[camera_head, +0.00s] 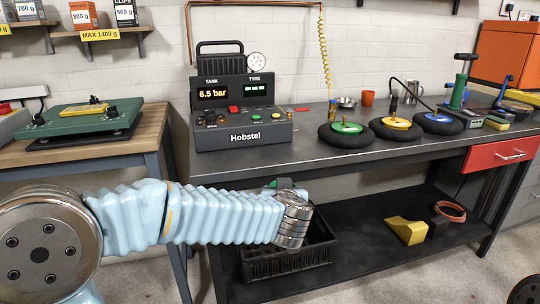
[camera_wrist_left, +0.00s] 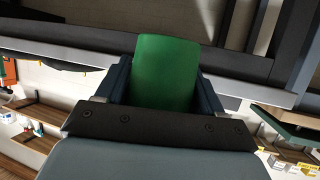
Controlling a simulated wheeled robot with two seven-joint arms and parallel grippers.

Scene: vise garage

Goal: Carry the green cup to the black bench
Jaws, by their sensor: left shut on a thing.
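The green cup (camera_wrist_left: 166,72) sits between the fingers of my left gripper (camera_wrist_left: 166,92) in the left wrist view. My left gripper is shut on it. In the head view the left arm reaches in front of the black bench (camera_head: 330,155), and the gripper (camera_head: 285,184) is mostly hidden behind my wrist, below the bench's front edge. Only a small bit of green shows there. The bench has a dark top and a lower shelf. My right gripper is not in view.
A Hobstel pressure console (camera_head: 240,110) stands at the bench's left. Several dark tyres with coloured hubs (camera_head: 346,128), an orange cup (camera_head: 368,98) and a hand pump (camera_head: 460,85) stand to the right. The bench top's front strip is clear. A black crate (camera_head: 290,262) sits below.

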